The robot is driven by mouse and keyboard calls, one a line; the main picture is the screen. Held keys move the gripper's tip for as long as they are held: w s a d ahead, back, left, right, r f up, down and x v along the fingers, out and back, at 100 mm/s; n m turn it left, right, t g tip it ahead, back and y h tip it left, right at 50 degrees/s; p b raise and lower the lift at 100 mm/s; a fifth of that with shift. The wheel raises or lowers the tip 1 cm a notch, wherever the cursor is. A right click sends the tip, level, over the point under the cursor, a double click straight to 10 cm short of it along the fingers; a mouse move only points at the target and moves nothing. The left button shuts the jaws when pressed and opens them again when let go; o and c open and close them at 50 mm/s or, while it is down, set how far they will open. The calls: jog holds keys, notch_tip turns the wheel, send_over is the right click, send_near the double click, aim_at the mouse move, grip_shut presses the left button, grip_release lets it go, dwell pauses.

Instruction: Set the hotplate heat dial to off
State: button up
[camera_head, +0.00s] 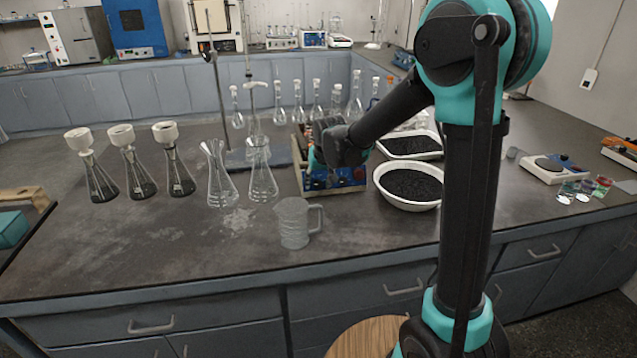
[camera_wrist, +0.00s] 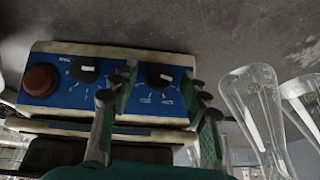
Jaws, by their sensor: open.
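The hotplate (camera_head: 345,183) has a blue front panel (camera_wrist: 115,103) facing the table's front edge. In the wrist view the panel carries a red round button (camera_wrist: 40,80) and two black dials. One dial (camera_wrist: 87,74) is near the button. The other dial (camera_wrist: 158,76) is between the fingers of my gripper (camera_wrist: 160,88). The labels are too small to tell which dial is heat. My gripper is open, with one finger on each side of that dial; I cannot tell whether they touch it. In the head view my wrist hides much of the hotplate.
A clear beaker (camera_head: 294,222) stands in front of the hotplate, close to it. Conical flasks (camera_head: 262,180) stand on the left, also seen in the wrist view (camera_wrist: 255,110). A white bowl of black grains (camera_head: 411,200) is on the right. The front left tabletop is clear.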

jog(key=v, duration=1.2)
jog(key=shift+s+f, duration=0.1)
jog(key=s+d+f+m+h, duration=0.1)
jog(key=s+d+f, duration=0.7)
jog(key=s+d, duration=0.3)
jog(key=s+d+f+m, duration=0.1)
jog(key=s+d+f, duration=0.7)
jog(key=s+d, duration=0.3)
jog(key=shift+s+d+h, duration=0.15)
jog(key=shift+d+h, duration=0.25)
jog(key=shift+d, duration=0.7)
